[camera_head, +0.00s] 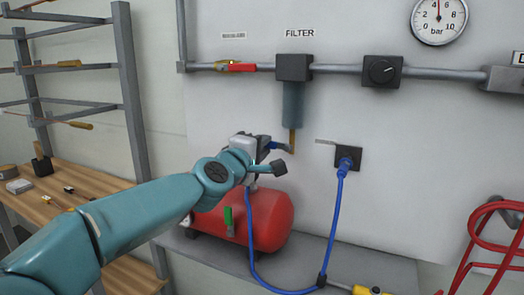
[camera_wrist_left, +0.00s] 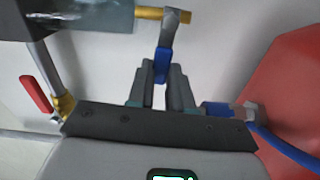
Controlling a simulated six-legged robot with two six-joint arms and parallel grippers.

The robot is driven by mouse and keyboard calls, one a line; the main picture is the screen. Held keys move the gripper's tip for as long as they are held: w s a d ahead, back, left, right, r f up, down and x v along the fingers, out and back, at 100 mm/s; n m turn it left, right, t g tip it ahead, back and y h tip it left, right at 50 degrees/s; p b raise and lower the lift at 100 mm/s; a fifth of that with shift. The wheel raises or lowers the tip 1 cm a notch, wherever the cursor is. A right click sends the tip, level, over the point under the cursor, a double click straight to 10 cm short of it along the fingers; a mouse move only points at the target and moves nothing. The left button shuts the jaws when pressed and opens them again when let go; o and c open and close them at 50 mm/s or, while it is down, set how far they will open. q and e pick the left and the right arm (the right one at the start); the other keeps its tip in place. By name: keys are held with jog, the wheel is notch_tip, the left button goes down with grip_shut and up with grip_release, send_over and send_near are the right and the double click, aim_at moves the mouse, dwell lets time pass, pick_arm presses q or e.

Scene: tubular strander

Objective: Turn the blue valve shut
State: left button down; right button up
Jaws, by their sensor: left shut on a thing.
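The blue valve handle (camera_wrist_left: 163,64) sits between the two fingers of my left gripper (camera_wrist_left: 162,78) in the left wrist view. The gripper is shut on it. The handle joins a grey valve body below a brass pipe (camera_wrist_left: 150,13). In the head view my left gripper (camera_head: 268,155) is just below the filter, at the brass drain pipe (camera_head: 292,140). A bit of the blue handle (camera_head: 277,146) shows there; the rest is hidden by the gripper. My right gripper is not in view.
The filter bowl (camera_head: 293,103) hangs above my left gripper. A red lever (camera_head: 238,67) is on the pipe to its left. A red tank (camera_head: 265,217) stands below, and a blue hose (camera_head: 334,220) hangs to the right. A wooden shelf (camera_head: 90,192) is at the left.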

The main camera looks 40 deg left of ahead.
pick_arm(q)
jog(key=shift+f+n, duration=0.25)
jog(key=shift+n, duration=0.35)
jog(key=c, duration=1.1)
grip_release()
jog(key=shift+c, duration=0.2)
jog(key=shift+o, duration=0.6)
jog(key=shift+d+f, duration=0.1)
